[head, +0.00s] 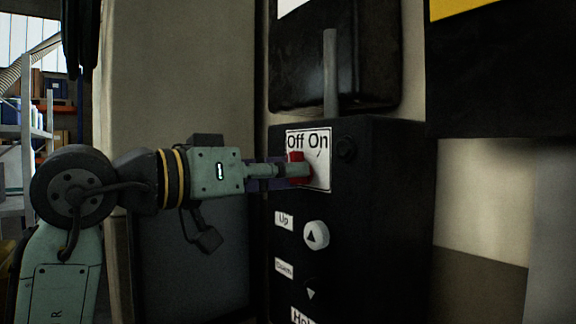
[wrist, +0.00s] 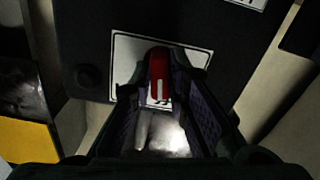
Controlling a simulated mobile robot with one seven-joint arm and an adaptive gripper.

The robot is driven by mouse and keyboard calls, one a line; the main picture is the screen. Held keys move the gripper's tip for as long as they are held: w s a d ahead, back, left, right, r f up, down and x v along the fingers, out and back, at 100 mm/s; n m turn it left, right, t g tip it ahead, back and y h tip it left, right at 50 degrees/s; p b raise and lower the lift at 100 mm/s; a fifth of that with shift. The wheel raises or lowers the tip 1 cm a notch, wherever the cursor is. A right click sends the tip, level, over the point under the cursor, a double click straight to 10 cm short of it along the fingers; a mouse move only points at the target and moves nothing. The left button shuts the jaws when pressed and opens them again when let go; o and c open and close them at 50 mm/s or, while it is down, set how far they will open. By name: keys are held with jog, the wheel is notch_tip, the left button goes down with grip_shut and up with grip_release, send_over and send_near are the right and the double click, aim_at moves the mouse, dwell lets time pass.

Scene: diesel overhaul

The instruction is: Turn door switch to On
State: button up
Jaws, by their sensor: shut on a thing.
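The door switch is a red knob (head: 295,158) on a white plate (head: 322,172) marked "Off On", on the front of a black control box (head: 390,210). My gripper (head: 299,170) reaches it from the left in the head view, its fingers covering most of the knob. In the wrist view, the red knob (wrist: 158,70) with a white line stands between the fingertips of my gripper (wrist: 160,85), which is shut on it. The knob looks roughly upright in that view. I cannot tell clearly which word its line points to.
Below the switch are an "Up" button (head: 316,235) and a "Down" button (head: 311,290). A small round black fitting (head: 346,148) sits right of the plate. A grey conduit (head: 330,75) rises from the box top. Shelving (head: 35,130) stands at the far left.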

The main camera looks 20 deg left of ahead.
jog(key=m, duration=1.1)
jog(key=shift+s+d+f, duration=0.1)
jog(key=shift+d, duration=0.05)
jog(key=o, duration=1.6)
jog(key=shift+c, duration=0.2)
jog(key=v, duration=0.7)
jog(key=shift+p, duration=0.4)
